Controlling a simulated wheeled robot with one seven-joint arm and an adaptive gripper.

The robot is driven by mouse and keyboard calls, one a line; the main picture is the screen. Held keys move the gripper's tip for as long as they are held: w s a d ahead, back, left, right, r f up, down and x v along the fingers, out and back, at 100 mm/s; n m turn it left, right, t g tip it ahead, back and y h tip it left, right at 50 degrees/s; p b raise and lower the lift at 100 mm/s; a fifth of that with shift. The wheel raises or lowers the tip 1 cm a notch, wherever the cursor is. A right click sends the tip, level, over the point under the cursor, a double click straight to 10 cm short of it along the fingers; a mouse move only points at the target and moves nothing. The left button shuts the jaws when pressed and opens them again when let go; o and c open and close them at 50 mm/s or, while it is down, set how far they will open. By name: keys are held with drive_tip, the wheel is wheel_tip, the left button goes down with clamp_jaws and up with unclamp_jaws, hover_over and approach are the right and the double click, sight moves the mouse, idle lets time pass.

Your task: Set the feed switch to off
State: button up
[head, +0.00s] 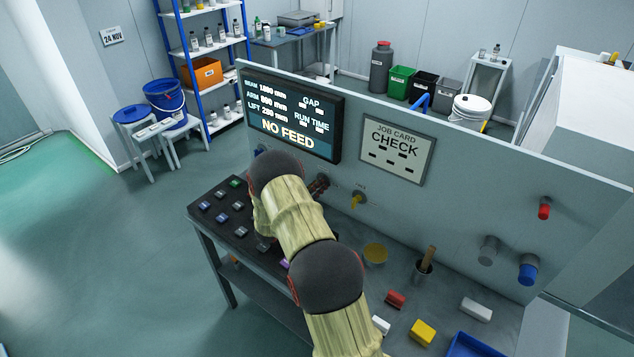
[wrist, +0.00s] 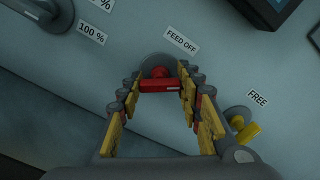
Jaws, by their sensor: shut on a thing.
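The feed switch (wrist: 158,85) is a red bar handle on a round grey base in the wrist view. The bar lies across the picture, with a white mark towards its right end. A label (wrist: 182,40) reading FEED OFF sits just above and right of it. My gripper (wrist: 160,78) has its yellow-and-grey fingers on both sides of the red bar and is shut on it. In the head view my arm hides most of the switch and gripper. The screen (head: 292,115) there reads NO FEED.
A yellow knob (wrist: 246,132) by a FREE label (wrist: 257,99) is close right of my gripper. A grey dial (wrist: 52,15) with percent labels is at upper left. Red (head: 544,208) and blue (head: 528,272) knobs are farther right. The bench (head: 450,290) below holds loose blocks.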

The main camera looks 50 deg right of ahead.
drive_tip(key=n+p, duration=0.3)
drive_tip(key=n, duration=0.2)
drive_tip(key=shift+r+n, duration=0.1)
drive_tip(key=shift+n, duration=0.2)
drive_tip(key=n+p, duration=0.2)
drive_tip(key=n, duration=0.3)
drive_tip(key=shift+n, duration=0.3)
drive_tip(key=o, duration=1.2)
drive_tip(key=a, duration=0.8)
drive_tip(key=s+a, duration=0.1)
drive_tip(key=a, duration=0.3)
